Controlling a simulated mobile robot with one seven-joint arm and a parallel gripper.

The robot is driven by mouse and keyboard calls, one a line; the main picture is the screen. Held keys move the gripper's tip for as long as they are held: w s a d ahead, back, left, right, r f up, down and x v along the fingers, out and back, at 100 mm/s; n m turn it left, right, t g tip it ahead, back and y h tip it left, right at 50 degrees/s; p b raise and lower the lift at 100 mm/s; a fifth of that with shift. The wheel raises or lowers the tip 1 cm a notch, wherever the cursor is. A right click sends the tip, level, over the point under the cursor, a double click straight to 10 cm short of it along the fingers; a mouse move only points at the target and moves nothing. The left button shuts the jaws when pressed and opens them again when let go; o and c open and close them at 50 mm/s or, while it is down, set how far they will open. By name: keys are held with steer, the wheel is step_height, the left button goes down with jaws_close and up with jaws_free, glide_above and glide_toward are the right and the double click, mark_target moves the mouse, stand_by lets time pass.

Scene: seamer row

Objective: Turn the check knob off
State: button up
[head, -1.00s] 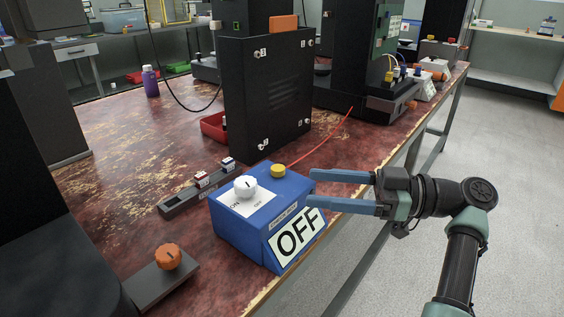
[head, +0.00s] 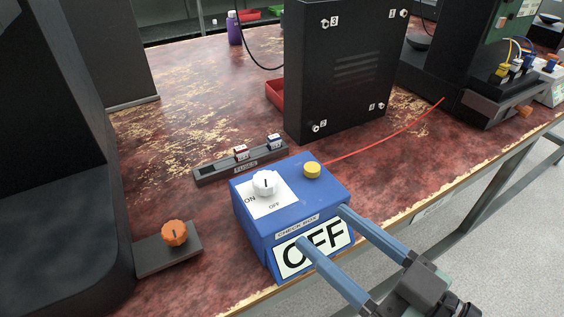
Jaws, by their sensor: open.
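The blue check box (head: 248,217) stands near the front edge of the bench. On its top is the white check knob (head: 264,184), on a white plate marked ON at left and OFF toward the lower right. The knob's dark mark points roughly away from me, but its exact setting is hard to read. A yellow button (head: 312,170) sits to the right of the knob. A large OFF sign (head: 313,248) is on the box front. My gripper (head: 322,225) is open and empty, its two blue fingers in front of the sign; I cannot tell whether they touch the box.
An orange knob (head: 174,233) on a dark plate lies left of the box. A fuse strip (head: 212,171) lies behind it, and a tall black cabinet (head: 347,75) stands farther back. A red wire (head: 390,132) runs right. Dark machine housings (head: 45,150) fill the left.

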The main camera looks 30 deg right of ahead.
mark_target(274, 187)
steer(key=b+x, duration=0.1)
steer(key=x, duration=1.2)
steer(key=shift+s+a+r, duration=0.1)
steer(key=shift+a+r, duration=0.05)
steer(key=shift+r, duration=0.05)
jaws_close()
